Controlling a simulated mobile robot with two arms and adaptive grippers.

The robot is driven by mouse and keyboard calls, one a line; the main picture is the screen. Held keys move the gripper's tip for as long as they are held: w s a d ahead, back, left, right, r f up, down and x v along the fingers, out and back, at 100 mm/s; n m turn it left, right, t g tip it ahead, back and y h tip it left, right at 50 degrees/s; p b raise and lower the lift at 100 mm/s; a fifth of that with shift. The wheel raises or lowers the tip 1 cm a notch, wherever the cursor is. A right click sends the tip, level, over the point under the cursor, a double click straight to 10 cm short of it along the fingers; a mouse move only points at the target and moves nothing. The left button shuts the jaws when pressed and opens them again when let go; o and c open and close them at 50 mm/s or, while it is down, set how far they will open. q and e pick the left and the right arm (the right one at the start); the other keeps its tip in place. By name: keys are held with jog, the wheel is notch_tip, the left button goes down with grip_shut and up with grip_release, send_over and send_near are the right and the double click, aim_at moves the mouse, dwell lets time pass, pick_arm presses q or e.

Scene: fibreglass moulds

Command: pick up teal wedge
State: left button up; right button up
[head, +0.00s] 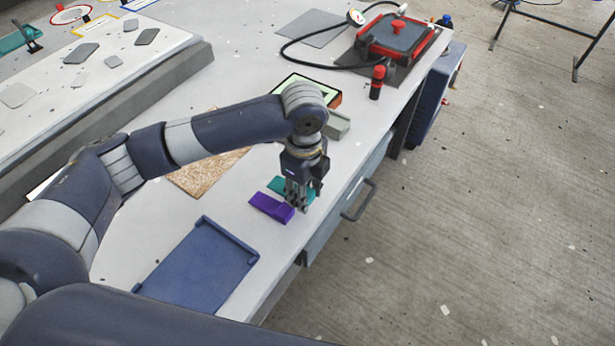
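The teal wedge (277,185) lies on the worktop near its right edge, partly hidden behind my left gripper. Teal shows on both sides of the fingers. My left gripper (298,205) points down over the wedge, with its fingers low at the wedge. I cannot tell whether the fingers touch it or how far apart they are. A purple wedge (270,207) lies just in front of the teal one, close to the fingers. My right gripper is not in view.
A blue tray (200,268) lies nearer on the worktop. Behind my wrist are a grey block (337,124) and a tablet (305,90). A red-rimmed box (397,38) and red bottle (377,82) stand farther back. A drawer handle (359,200) juts out below the edge.

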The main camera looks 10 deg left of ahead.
pick_arm(q)
jog(key=s, duration=0.9)
jog(key=shift+s+d+r+b, duration=0.15)
jog(key=shift+d+r+b, duration=0.25)
jog(key=shift+r, duration=0.05)
